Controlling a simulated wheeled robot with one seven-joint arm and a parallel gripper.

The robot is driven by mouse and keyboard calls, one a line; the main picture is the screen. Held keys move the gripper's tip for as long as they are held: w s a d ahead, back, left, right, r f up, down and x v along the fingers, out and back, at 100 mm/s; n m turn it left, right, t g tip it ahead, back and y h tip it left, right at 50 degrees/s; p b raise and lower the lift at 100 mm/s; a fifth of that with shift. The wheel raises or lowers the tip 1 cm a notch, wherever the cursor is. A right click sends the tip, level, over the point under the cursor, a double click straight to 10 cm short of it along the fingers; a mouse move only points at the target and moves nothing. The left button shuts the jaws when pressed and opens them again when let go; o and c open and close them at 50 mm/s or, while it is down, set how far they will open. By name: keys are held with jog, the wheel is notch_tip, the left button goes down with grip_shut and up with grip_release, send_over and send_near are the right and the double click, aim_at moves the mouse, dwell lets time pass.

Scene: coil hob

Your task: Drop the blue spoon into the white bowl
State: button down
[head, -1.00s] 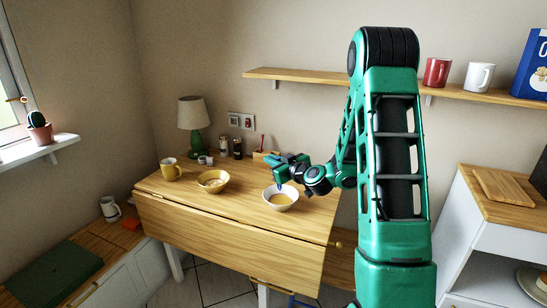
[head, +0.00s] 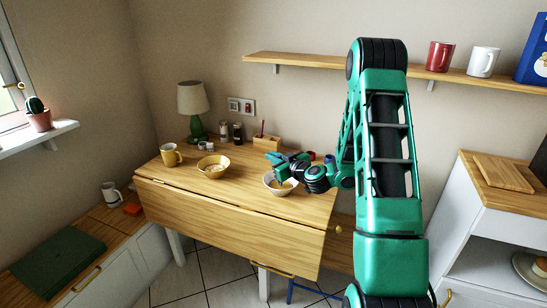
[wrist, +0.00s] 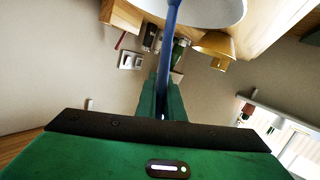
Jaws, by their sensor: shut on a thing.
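The white bowl (head: 268,188) stands on the wooden table, with something tan inside it. My green gripper (head: 279,160) is just above the bowl and partly covers its rim. In the wrist view my gripper (wrist: 165,90) is shut on the blue spoon (wrist: 173,45). The spoon runs out from between the jaws and overlaps the bowl (wrist: 213,10) at the top edge of that view. Its far end is cut off there, and I cannot tell whether it touches the bowl. In the head view the spoon is mostly hidden by the gripper.
A yellow bowl (head: 213,172) and a yellow mug (head: 171,154) stand left of the white bowl. A green lamp (head: 193,105), dark jars (head: 237,133) and a wooden box (head: 266,143) are at the back. A wall shelf (head: 310,61) runs above.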

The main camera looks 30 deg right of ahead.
jog(key=c, duration=1.8)
grip_release()
jog(key=shift+s, duration=0.1)
jog(key=s+r, duration=0.2)
jog(key=s, duration=0.8)
jog(key=shift+s+d, duration=0.15)
jog(key=shift+d, duration=0.1)
